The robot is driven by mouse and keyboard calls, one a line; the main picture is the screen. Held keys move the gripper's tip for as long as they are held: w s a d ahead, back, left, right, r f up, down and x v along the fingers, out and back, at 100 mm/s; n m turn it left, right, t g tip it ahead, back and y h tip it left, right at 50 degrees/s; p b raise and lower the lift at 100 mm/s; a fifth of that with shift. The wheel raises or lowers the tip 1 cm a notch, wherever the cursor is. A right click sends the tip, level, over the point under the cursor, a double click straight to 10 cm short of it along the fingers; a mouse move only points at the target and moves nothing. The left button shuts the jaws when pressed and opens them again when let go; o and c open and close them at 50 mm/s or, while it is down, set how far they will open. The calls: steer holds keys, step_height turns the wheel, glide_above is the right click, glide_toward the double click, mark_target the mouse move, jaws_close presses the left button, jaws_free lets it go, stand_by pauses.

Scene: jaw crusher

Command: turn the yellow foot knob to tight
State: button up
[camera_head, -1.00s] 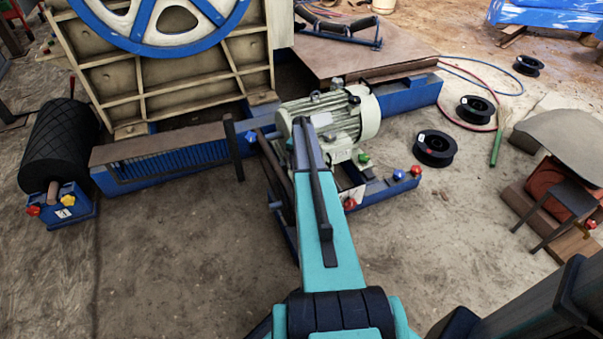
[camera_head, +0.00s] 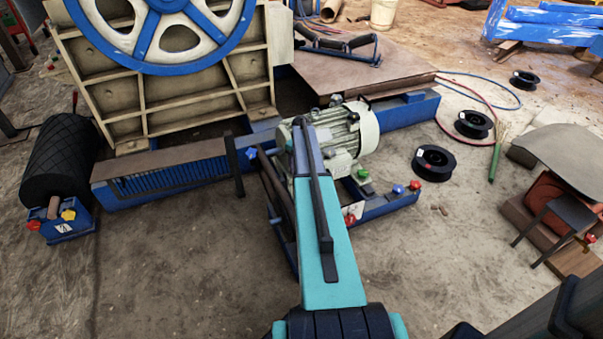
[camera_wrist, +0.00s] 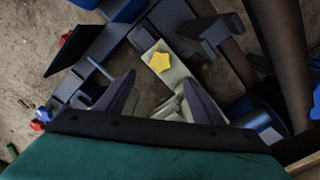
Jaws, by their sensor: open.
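The yellow foot knob (camera_wrist: 160,62) is star-shaped and sits on a pale grey plate (camera_wrist: 152,48) in the wrist view, at the upper middle. My gripper (camera_wrist: 160,79) comes from below with its two dark fingers apart and nothing between their tips. The knob appears just beyond the tips, roughly centred between them; the depth gap cannot be told. In the head view the pale green motor (camera_head: 345,140) stands on a blue base frame (camera_head: 385,206). My arm covers part of the motor and frame, and the foot knob and my gripper are hidden there.
Green (camera_head: 363,175), blue (camera_head: 398,189) and red (camera_head: 415,186) knobs sit on the frame's right side. Another yellow knob (camera_head: 68,214) is by the black roller (camera_head: 60,165). Dark bars (camera_wrist: 214,32) lie close right of the foot knob. Floor at front left is clear.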

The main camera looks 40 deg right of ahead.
steer(key=shift+s+f, duration=0.1)
steer(key=shift+s+d+f+n+t+b, duration=0.1)
steer(key=shift+s+n+t+b, duration=0.7)
steer(key=shift+n+b, duration=1.6)
steer(key=shift+s+d+f+n+t+b, duration=0.15)
steer(key=shift+s+n+t+b, duration=0.6)
steer(key=shift+n+b, duration=1.65)
steer(key=shift+s+a+f+n+t+b, duration=0.1)
steer(key=shift+s+n+t+b, duration=0.7)
steer(key=shift+n+b, duration=1.55)
steer(key=shift+f, duration=0.1)
steer(key=b+x, duration=0.5)
steer(key=x, duration=0.8)
steer(key=shift+f, duration=0.35)
steer(key=shift+c, duration=0.2)
steer(key=c, duration=1)
